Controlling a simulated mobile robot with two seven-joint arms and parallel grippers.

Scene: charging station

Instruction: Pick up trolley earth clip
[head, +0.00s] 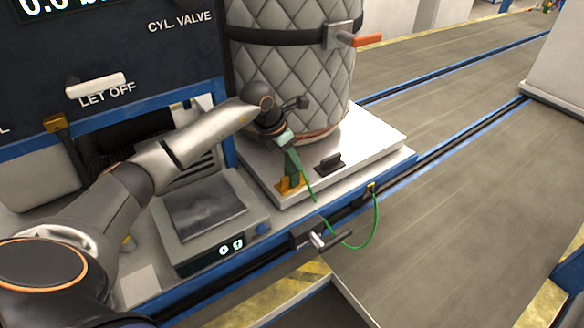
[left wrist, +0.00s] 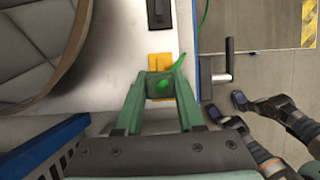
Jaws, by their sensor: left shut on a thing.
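The green earth clip (left wrist: 163,85) is between the fingers of my left gripper (left wrist: 160,82) in the left wrist view. My left gripper (head: 291,160) also shows in the head view, shut on the clip just above a yellow block (head: 288,184) on the white platform. The fingers hide much of the clip; I cannot tell whether it touches the block. Its green cable (head: 376,222) hangs in a loop from a small yellow fitting (head: 371,187) on the trolley's blue edge.
A grey quilted cylinder (head: 290,80) stands on the white platform (head: 375,140), close behind my left gripper. A dark block (head: 330,162) sits right of the yellow one. A scale (head: 205,210) reading 0 g is at left. A metal handle (head: 322,240) sticks out in front.

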